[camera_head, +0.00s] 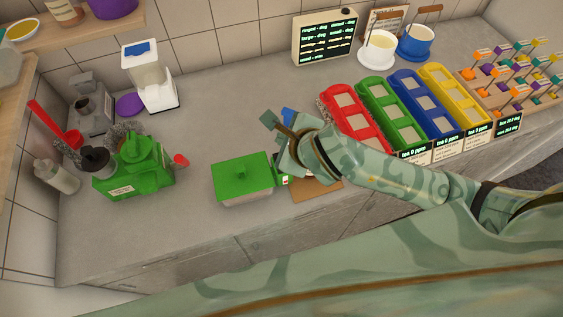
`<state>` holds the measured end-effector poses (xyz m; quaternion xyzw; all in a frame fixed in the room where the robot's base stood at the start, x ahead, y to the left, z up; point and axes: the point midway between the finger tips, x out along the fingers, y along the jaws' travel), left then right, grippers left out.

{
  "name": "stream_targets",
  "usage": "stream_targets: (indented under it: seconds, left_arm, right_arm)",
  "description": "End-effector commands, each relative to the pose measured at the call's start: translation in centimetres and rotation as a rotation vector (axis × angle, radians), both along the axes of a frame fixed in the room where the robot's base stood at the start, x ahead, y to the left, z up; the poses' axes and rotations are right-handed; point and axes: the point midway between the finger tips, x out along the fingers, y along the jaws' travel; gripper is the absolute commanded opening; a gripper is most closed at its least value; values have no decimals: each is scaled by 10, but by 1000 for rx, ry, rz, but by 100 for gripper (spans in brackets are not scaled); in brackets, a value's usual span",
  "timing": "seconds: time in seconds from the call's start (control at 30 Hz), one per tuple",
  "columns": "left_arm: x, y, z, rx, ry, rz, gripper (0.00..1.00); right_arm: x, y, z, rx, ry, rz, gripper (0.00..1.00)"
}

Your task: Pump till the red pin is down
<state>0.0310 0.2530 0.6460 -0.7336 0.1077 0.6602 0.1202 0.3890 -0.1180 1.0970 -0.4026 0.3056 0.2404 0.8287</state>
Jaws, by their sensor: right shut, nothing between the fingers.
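My right gripper (272,124) is shut and empty above the middle of the counter, its dark fingers pointing up and left. A blue thing (287,115) shows just behind the fingers, mostly hidden. A green lidded box (241,176) stands below and left of the gripper, with a small knob on its lid. A small white and red part (284,181) shows at the box's right side, partly covered by my arm. A green appliance (133,170) stands at the left, with a small red piece (181,160) beside it. I cannot tell which part is the red pin. My left gripper is out of view.
Red (352,120), green (390,110), blue (424,101) and yellow (453,94) trays stand at the right. A brown board (316,191) lies under my right arm. A white dispenser (150,78) stands at the back left.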

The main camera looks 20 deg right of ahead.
Motion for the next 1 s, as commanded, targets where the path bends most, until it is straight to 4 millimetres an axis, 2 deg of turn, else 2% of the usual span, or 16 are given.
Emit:
stream_targets:
  seconds: [0.03, 0.33, 0.6, 1.0]
  left_arm:
    - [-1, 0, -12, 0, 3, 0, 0]
    - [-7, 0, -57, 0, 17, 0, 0]
    - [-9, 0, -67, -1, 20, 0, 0]
    - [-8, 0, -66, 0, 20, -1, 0]
  right_arm:
    - [0, 0, -12, 0, 1, 0, 0]
    - [0, -1, -54, 0, 4, 0, 0]
    - [0, -1, -72, 1, 1, 0, 0]
    - [0, -1, -71, 1, 0, -1, 0]
